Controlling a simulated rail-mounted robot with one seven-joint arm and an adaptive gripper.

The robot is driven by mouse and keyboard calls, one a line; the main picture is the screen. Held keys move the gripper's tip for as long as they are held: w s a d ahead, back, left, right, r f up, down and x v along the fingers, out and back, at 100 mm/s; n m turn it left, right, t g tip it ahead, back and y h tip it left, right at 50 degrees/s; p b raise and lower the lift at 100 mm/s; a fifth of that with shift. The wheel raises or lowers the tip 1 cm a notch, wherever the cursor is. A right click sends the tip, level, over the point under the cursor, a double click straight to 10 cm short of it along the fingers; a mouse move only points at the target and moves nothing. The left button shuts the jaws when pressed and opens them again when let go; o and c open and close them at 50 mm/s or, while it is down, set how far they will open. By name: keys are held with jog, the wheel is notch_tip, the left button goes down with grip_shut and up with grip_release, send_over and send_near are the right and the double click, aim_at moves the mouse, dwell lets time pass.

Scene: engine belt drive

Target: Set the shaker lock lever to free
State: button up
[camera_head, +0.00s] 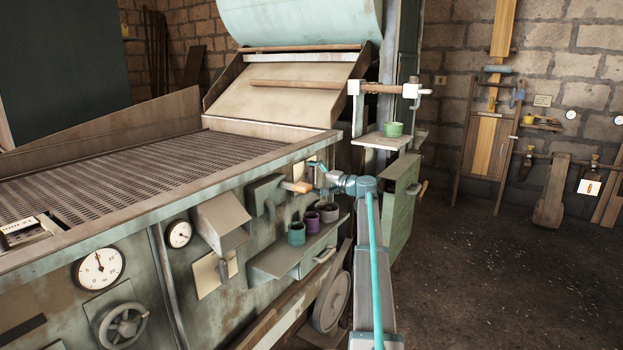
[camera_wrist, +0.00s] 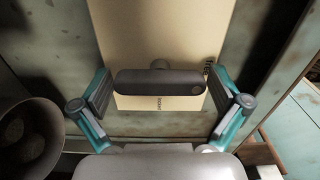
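The lever (camera_wrist: 145,83) shows in the wrist view as a dark, rounded bar lying across a cream plate (camera_wrist: 160,30). My gripper (camera_wrist: 160,92) is open, with one teal-and-grey finger at each end of the bar. Small gaps seem to remain between fingers and bar, so I see no firm grip. In the head view my gripper (camera_head: 318,175) is close to the machine's side panel and mostly hides the lever and its plate.
A wooden handle (camera_head: 297,187) sticks out just left of my gripper. Below it, a small shelf (camera_head: 275,262) holds green, purple and grey cups. A green cup (camera_head: 393,129) stands on a higher ledge to the right. The floor (camera_head: 490,270) at right is clear.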

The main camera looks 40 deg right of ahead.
jog(key=v, duration=1.2)
dwell(0.5)
